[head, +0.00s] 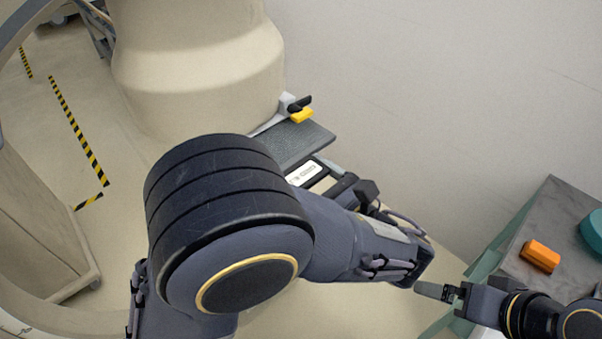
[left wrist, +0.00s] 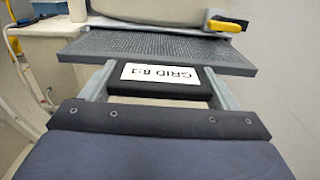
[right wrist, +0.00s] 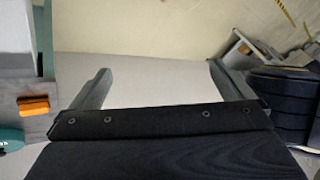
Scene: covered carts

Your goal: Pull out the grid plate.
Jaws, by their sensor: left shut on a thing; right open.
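The grid plate (head: 312,140) is a dark grey, finely perforated sheet sticking out from the foot of the beige machine column. In the left wrist view the plate (left wrist: 160,45) spans the upper middle, with a black handle bearing a white "GRID 8:1" label (left wrist: 160,74) at its near edge. My left gripper (left wrist: 159,75) has a finger at each end of this handle and is shut on it. In the head view my left arm hides part of the handle. My right gripper (right wrist: 160,76) is open and empty, well away from the plate.
A yellow lever (head: 302,115) with a black knob sits at the plate's far corner, close to the column (head: 200,70). At right a grey-topped cart (head: 550,210) holds an orange block (head: 540,256) and a teal round object (head: 593,232). Open floor lies between.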

